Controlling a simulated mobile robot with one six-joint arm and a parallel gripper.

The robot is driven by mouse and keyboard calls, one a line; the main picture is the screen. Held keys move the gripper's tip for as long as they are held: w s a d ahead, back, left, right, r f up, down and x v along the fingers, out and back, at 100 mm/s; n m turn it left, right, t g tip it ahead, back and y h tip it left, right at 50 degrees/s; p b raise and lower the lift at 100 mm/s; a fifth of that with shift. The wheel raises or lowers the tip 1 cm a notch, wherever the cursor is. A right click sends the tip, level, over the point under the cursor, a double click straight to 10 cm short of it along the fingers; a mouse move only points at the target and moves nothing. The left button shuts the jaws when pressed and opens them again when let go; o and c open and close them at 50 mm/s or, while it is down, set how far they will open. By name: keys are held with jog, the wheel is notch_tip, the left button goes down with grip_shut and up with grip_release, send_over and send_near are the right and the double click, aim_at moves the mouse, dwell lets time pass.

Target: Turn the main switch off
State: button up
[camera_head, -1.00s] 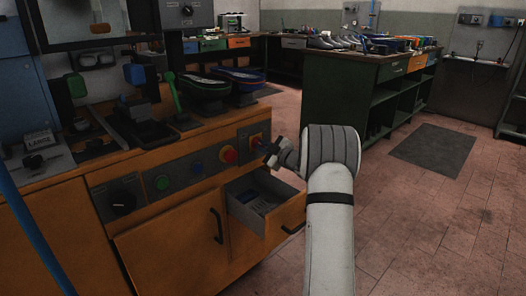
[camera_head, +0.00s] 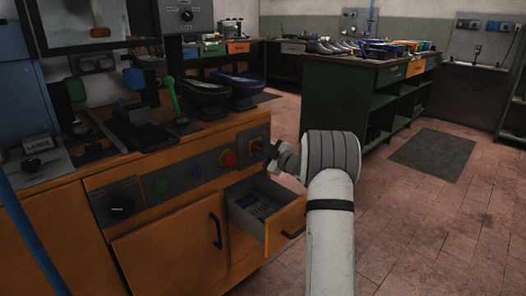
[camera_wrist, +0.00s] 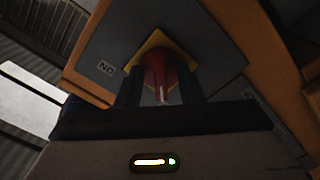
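The main switch is a red handle on a yellow plate (camera_head: 257,143) at the right end of the grey control panel. In the wrist view, the red handle (camera_wrist: 160,73) stands between my two fingers, in front of the yellow plate. My gripper (camera_head: 267,149) is at the switch, reaching in from the right. In the wrist view, my gripper (camera_wrist: 160,92) has one dark finger on each side of the handle. Whether the fingers press on it cannot be told. A small label (camera_wrist: 106,68) with letters sits left of the plate; its reading is unclear.
A red button (camera_head: 228,159), a blue button (camera_head: 197,172), a green button (camera_head: 161,186) and a black dial (camera_head: 121,205) line the panel. An open drawer (camera_head: 288,222) juts out below the switch, close to my arm.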

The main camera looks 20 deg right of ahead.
jog(key=p+v, duration=0.2)
jog(key=v, duration=0.5)
jog(key=shift+s+d, duration=0.15)
jog(key=shift+s, duration=0.2)
jog(key=shift+r, duration=0.1)
